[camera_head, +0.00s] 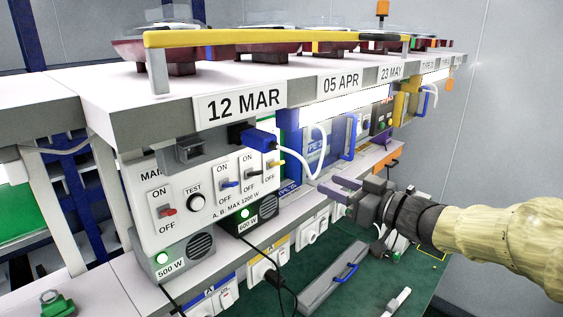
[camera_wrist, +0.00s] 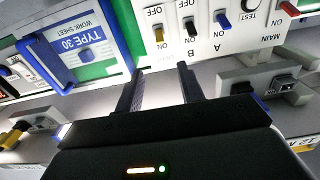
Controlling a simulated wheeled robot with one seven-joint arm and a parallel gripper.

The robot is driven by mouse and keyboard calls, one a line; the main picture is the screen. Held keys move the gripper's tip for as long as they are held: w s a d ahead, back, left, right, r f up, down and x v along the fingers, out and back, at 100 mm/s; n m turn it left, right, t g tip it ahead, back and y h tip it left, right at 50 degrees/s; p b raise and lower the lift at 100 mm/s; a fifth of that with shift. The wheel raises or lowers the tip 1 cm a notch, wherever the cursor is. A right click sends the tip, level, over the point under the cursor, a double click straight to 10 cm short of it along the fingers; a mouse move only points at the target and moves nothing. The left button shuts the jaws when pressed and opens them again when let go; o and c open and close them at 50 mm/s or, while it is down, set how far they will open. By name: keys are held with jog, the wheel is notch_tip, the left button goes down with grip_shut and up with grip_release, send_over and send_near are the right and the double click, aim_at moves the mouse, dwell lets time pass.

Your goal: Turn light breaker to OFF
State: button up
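The white breaker panel (camera_head: 195,215) is at left centre in the head view. It carries a red MAIN switch (camera_head: 168,212), a TEST knob (camera_head: 195,201), and blue (camera_head: 230,184), black (camera_head: 254,173) and yellow (camera_head: 272,163) levers marked ON and OFF. The wrist view shows the panel upside down, with the yellow (camera_wrist: 158,37), black (camera_wrist: 190,28) and blue (camera_wrist: 223,20) levers near the top. My gripper (camera_head: 330,185) is right of the panel; its fingers (camera_wrist: 159,76) are apart and empty, touching no lever.
A blue plug (camera_head: 262,140) with a white cable sits above the levers. A green mat (camera_head: 370,282) lies below.

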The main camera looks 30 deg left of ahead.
aim_at(281, 163)
jog(key=p+x, duration=0.5)
jog(key=x, duration=0.9)
jog(key=shift+a, duration=0.3)
jog(key=shift+w+a, duration=0.3)
jog(key=shift+a, duration=0.25)
jog(key=shift+s, duration=0.1)
jog(key=shift+f, duration=0.1)
grip_shut()
